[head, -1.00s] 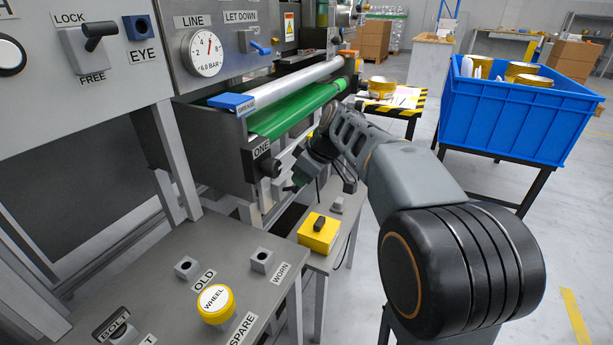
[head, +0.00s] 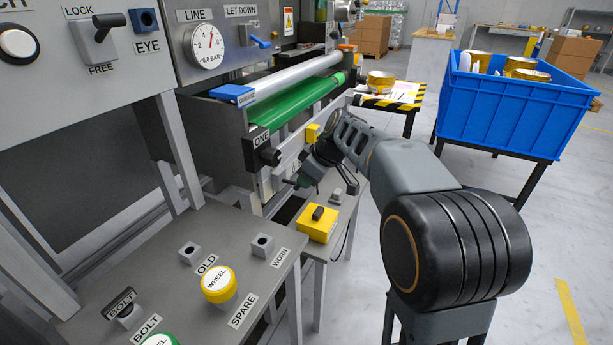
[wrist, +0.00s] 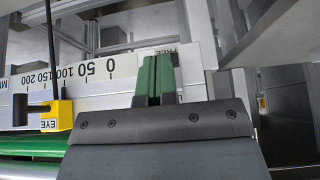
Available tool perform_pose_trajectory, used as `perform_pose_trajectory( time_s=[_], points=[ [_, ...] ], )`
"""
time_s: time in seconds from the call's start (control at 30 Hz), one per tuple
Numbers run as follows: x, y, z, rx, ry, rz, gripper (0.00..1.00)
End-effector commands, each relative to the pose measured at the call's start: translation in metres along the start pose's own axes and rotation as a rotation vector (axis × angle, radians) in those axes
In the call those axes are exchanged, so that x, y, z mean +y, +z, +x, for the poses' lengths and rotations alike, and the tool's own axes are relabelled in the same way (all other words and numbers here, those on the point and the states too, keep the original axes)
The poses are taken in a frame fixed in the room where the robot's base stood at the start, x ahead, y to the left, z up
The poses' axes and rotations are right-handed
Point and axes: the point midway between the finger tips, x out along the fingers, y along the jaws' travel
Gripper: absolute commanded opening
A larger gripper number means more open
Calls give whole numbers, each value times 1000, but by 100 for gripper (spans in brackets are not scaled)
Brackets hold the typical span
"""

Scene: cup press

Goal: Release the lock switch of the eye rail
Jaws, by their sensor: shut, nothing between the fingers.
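A lock switch with a black lever (head: 108,22) sits on the grey upper panel at the top left of the head view. Its lever tilts up and right, with FREE printed below; an EYE label is beside it. The yellow EYE block (wrist: 57,114) sits on the ruled rail (wrist: 95,72) in the wrist view; a yellow block also shows on the machine front in the head view (head: 312,133). In the head view my gripper (head: 292,183) is far from the lever.
The grey bench (head: 150,262) holds a yellow WHEEL knob (head: 217,283). A blue crate (head: 515,110) stands right.

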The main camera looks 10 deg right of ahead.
Motion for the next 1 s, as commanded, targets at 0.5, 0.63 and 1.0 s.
perform_pose_trajectory(
  time_s=[0.5, 0.63, 1.0],
  points=[
    [2, 17, 24, 0, 0, 0, 0],
    [2, 18, 27, 0, 0, 0, 0],
    [1, 21, 31, -3, -3, 0, 0]
  ],
)
